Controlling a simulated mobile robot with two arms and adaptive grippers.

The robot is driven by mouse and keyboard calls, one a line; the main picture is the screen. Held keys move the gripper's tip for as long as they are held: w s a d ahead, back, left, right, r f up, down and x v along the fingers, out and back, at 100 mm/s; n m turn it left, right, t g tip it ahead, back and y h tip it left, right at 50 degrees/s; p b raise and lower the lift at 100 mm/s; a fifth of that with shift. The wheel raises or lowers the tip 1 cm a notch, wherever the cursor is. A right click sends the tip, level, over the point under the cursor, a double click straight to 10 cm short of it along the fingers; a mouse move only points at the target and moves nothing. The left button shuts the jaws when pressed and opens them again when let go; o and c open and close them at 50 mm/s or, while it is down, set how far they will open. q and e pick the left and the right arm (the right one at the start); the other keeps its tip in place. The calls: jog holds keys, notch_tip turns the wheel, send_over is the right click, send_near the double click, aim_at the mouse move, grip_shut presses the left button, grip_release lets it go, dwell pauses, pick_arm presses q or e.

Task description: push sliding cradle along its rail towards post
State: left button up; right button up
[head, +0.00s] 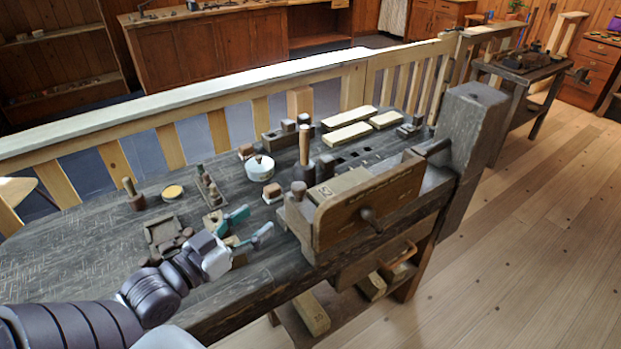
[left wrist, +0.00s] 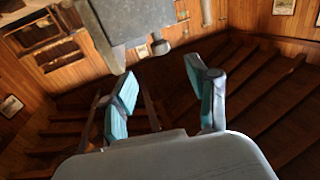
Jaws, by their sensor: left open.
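The sliding cradle looks to be the brown wooden carriage (head: 365,212) at the bench's front edge, with a round knob on its face and a block marked 52 in it. The thick grey-brown post (head: 472,135) stands at the bench's right end. A gap with a pale rail-like strip lies between them. My left gripper (head: 253,224) is open and empty, just left of the carriage's left end, with teal-lined fingers pointing right; whether it touches cannot be told. In the left wrist view its two fingers (left wrist: 163,100) are apart. My right gripper is out of view.
The dark bench top (head: 80,245) carries a white round pot (head: 260,168), an upright wooden peg (head: 304,146), pale blocks (head: 349,116) and small tools. A slatted railing (head: 215,105) runs behind. A drawer and blocks sit below the carriage. The floor at right is clear.

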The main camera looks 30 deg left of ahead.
aim_at(293, 193)
pick_arm(q)
jog(key=w, duration=0.4)
jog(key=w+d+p, duration=0.1)
jog(key=w, duration=0.2)
jog(key=w+p, duration=0.1)
jog(key=w, duration=0.3)
jog(key=shift+w+d+r, duration=0.15)
jog(key=shift+w+d, duration=0.15)
jog(key=shift+w, duration=0.05)
jog(key=shift+w+d, duration=0.1)
jog(key=shift+w, duration=0.45)
grip_shut()
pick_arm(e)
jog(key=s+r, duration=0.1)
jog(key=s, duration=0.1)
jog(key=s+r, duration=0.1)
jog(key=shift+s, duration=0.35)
